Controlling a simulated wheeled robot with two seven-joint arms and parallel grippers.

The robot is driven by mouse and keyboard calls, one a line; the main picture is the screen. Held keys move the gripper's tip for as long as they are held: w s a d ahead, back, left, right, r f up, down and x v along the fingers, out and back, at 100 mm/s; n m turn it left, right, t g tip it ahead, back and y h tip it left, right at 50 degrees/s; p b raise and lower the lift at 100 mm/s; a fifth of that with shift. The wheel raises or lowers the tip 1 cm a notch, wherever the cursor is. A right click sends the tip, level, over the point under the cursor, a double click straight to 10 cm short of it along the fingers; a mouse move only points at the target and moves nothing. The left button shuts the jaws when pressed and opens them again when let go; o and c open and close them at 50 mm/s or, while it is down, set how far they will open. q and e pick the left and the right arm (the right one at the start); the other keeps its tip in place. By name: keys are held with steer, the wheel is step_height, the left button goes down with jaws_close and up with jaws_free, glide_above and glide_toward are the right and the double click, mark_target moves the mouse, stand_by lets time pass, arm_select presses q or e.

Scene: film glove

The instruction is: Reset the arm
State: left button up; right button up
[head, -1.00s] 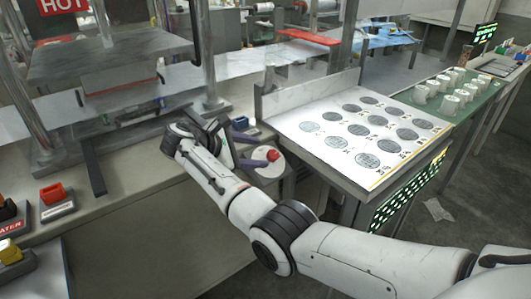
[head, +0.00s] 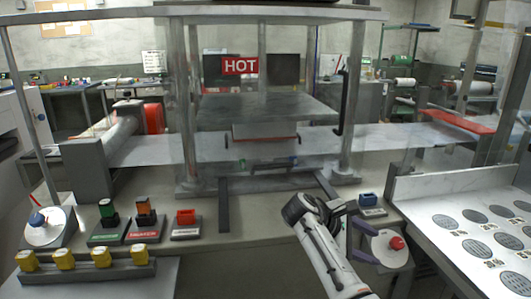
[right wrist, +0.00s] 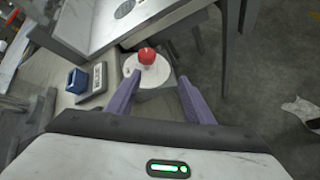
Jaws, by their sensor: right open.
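My right arm comes in from the bottom of the head view. Its gripper (head: 377,248) has two purple fingers spread apart with nothing between them. It points right, toward a red knob (head: 397,243) on a round white base (head: 384,257). In the right wrist view the open gripper (right wrist: 160,82) shows at the bottom, with the red knob (right wrist: 147,56) beyond the fingertips. I cannot tell whether a finger touches the white base. My left gripper is not in view.
A press marked HOT (head: 240,66) stands behind. A blue-topped switch (head: 368,199) is beside my gripper. At left are green (head: 107,210), orange (head: 145,208) and red (head: 186,216) switches, and several yellow blocks (head: 64,257). A panel with grey discs (head: 450,190) is at right.

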steer(key=s+f+m+y, duration=0.5)
steer(key=s+f, duration=1)
steer(key=f, duration=0.3)
steer(key=s+a+r+m+t+y, duration=0.1)
steer(key=s+a+m+y, duration=0.15)
steer(key=s, duration=0.45)
steer(key=s+a+r+m+y, duration=0.1)
steer(key=s+a+y, duration=0.15)
steer(key=s, duration=0.55)
steer(key=s+a+r+m+t+y, duration=0.1)
steer(key=s+a+r+m, duration=0.15)
steer(key=s, duration=0.45)
steer(key=w+a+f+t+y, duration=0.1)
steer(key=w+a+f+t, duration=0.1)
steer(key=f, duration=0.4)
steer(key=w+a+f+t+y, duration=0.1)
steer(key=w+a+f+t, duration=0.1)
steer(key=f, duration=0.4)
steer(key=shift+a+f+n+t, duration=0.4)
steer(key=shift+a+t, duration=0.1)
steer(key=shift+a, duration=0.6)
steer(key=shift+w, duration=0.1)
